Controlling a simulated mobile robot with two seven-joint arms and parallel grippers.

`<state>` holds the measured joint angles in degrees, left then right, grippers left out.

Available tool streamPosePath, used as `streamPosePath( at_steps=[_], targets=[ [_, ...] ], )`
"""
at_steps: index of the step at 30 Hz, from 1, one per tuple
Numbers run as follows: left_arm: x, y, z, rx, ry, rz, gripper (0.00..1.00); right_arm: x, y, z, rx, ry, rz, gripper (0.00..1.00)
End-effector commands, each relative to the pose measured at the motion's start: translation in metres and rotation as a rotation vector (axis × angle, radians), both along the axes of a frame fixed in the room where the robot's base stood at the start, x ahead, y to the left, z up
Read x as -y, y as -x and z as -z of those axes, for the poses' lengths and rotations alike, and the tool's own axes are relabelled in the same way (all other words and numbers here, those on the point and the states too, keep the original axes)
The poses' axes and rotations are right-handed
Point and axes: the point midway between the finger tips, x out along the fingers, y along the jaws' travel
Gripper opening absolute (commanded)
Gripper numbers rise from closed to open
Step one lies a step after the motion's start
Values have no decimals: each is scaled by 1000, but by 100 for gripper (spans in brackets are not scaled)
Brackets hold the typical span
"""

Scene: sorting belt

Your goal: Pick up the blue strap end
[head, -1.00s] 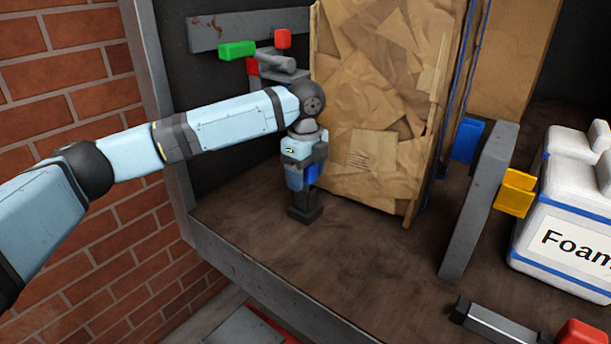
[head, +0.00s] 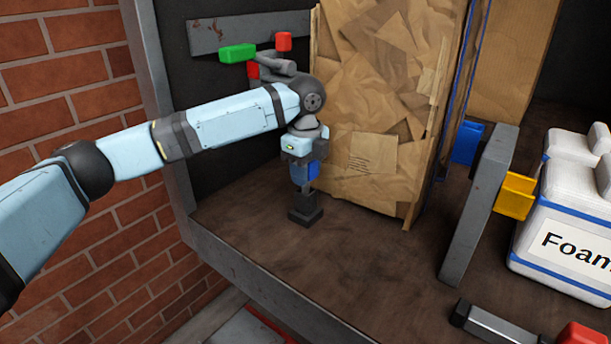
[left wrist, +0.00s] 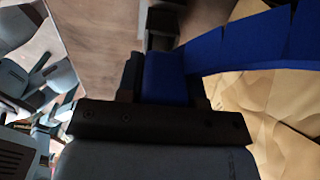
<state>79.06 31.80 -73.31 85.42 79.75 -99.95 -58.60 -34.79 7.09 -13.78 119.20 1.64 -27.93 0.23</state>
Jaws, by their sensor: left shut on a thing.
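My left gripper (head: 304,168) is at the lower left front of a tall brown cardboard bale (head: 375,100), pointing down. It is shut on the blue strap end (head: 312,171), which shows as a small blue patch by the fingers. In the left wrist view the blue strap end (left wrist: 166,76) sits at the jaws. A wide blue band (left wrist: 240,47) runs from there to the right, along the bale. The gripper partly hides the strap end in the head view. My right gripper is not in view.
A small dark stand (head: 305,214) is just below the gripper. A grey upright plate (head: 478,205), blue block (head: 466,143), yellow clip (head: 514,196) and white foam container (head: 575,240) stand to the right. Brown floor in front of the bale is clear.

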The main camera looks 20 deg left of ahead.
Motion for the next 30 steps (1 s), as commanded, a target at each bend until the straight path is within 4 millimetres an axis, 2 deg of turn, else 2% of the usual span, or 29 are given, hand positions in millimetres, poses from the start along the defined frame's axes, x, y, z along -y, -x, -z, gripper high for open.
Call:
streamPosePath(
  at_steps=[8, 18, 24, 30],
  targets=[
    [0, -1, -55, 4, 1, 0, 4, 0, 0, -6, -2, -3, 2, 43],
    [0, 0, -136, 2, 2, 0, 4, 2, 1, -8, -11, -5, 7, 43],
    [0, -1, -168, 3, 1, -1, 4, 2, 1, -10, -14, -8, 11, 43],
    [0, 0, -182, 1, 0, 0, 4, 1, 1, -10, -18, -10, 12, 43]
  ],
)
